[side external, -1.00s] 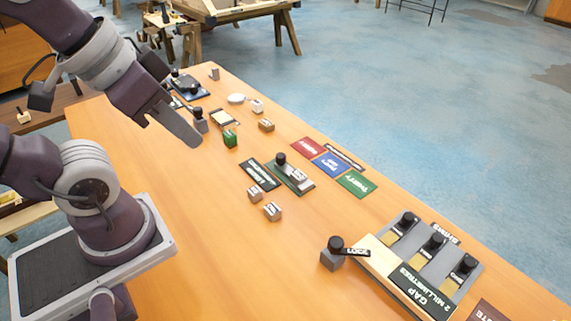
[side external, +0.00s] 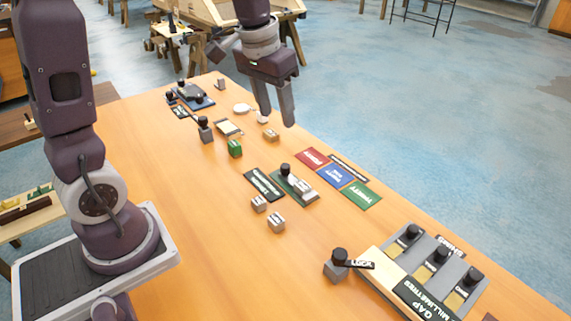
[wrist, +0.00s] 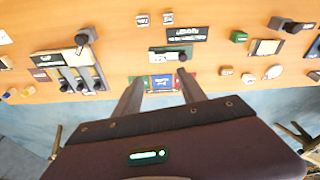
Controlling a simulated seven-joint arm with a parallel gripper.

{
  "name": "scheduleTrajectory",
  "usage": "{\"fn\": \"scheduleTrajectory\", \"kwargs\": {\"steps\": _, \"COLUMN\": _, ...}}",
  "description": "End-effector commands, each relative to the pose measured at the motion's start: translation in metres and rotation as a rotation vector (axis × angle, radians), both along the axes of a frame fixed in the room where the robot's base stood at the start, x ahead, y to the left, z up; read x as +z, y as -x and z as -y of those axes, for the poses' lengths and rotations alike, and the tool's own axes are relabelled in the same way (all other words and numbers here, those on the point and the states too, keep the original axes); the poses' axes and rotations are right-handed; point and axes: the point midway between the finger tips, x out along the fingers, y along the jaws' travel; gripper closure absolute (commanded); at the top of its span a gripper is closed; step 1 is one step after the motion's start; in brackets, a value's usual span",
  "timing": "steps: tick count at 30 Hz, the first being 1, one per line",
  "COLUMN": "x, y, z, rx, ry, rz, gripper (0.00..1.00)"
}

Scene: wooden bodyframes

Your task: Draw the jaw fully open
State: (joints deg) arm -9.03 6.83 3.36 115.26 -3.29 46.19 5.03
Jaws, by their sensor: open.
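My gripper (side external: 277,119) is open and empty, fingers pointing down, above the far side of the table. In the wrist view its two fingers (wrist: 160,80) stand apart on either side of the coloured cards. Which part is the task's jaw cannot be told for sure. A small slide fixture (side external: 292,185) with a black knob sits mid-table on a dark green base; it also shows in the wrist view (wrist: 172,54), just beyond the fingertips. A black label plate (side external: 264,185) lies beside it. The gripper touches none of these.
Red (side external: 312,159), blue (side external: 335,176) and green (side external: 361,194) cards lie near the far edge. A grey block with a LOCK lever (side external: 339,266) and a rack of black-knobbed sliders (side external: 436,260) stand at right. Small blocks (side external: 276,222) are scattered about.

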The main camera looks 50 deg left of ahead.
Motion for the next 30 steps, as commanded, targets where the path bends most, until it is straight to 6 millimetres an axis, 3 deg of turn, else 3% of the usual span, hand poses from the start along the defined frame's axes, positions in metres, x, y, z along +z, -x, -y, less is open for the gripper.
{"fn": "scheduleTrajectory", "kwargs": {"steps": 1, "x": -0.03, "y": -0.024, "z": -0.017, "rx": 0.027, "ry": 0.007, "rz": -0.055, "gripper": 0.52}}
{"fn": "scheduleTrajectory", "kwargs": {"steps": 3, "x": -0.07, "y": -0.051, "z": -0.039, "rx": 0.055, "ry": 0.011, "rz": -0.109, "gripper": 0.52}}
{"fn": "scheduleTrajectory", "kwargs": {"steps": 6, "x": -0.12, "y": -0.072, "z": -0.062, "rx": 0.082, "ry": 0.016, "rz": -0.167, "gripper": 0.52}}
{"fn": "scheduleTrajectory", "kwargs": {"steps": 9, "x": -0.15, "y": -0.081, "z": -0.075, "rx": 0.097, "ry": 0.019, "rz": -0.197, "gripper": 0.52}}
{"fn": "scheduleTrajectory", "kwargs": {"steps": 21, "x": -0.219, "y": -0.082, "z": -0.079, "rx": 0.099, "ry": 0.021, "rz": -0.21, "gripper": 0.52}}
{"fn": "scheduleTrajectory", "kwargs": {"steps": 30, "x": -0.231, "y": -0.082, "z": -0.079, "rx": 0.099, "ry": 0.02, "rz": -0.207, "gripper": 0.52}}
